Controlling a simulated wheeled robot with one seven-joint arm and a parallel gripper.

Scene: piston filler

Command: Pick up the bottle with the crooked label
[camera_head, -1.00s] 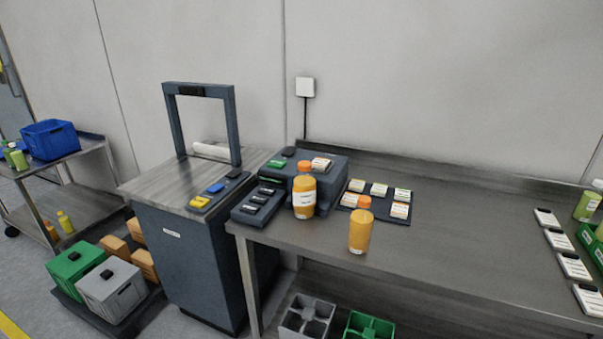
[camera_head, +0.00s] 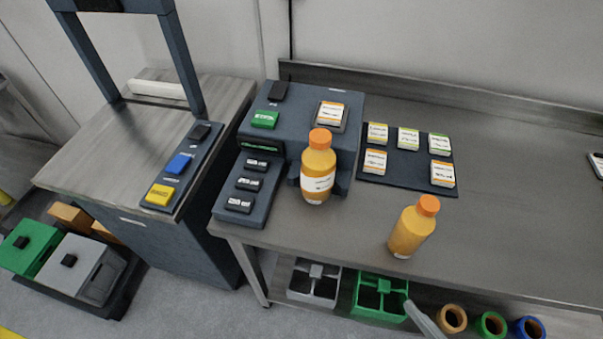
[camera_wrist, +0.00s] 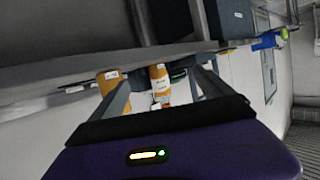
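Two orange bottles with orange caps stand upright on the bench. The left bottle (camera_head: 318,168) stands against the front of the dark labelling machine, and its white wraparound label looks slanted. The right bottle (camera_head: 412,230) stands nearer the bench's front edge, and only a small pale patch low on its side shows. In the wrist view, my gripper (camera_wrist: 162,74) is open and empty, with its dark fingers spread. A labelled orange bottle (camera_wrist: 160,78) shows beyond and between the fingers, and another orange bottle (camera_wrist: 108,80) shows by the left finger. Neither is held.
The labelling machine (camera_head: 300,125) and its button panel (camera_head: 246,188) stand left of the bottles. A dark mat (camera_head: 405,180) with several label stacks lies behind. Grey (camera_head: 314,284) and green (camera_head: 380,297) crates sit below.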

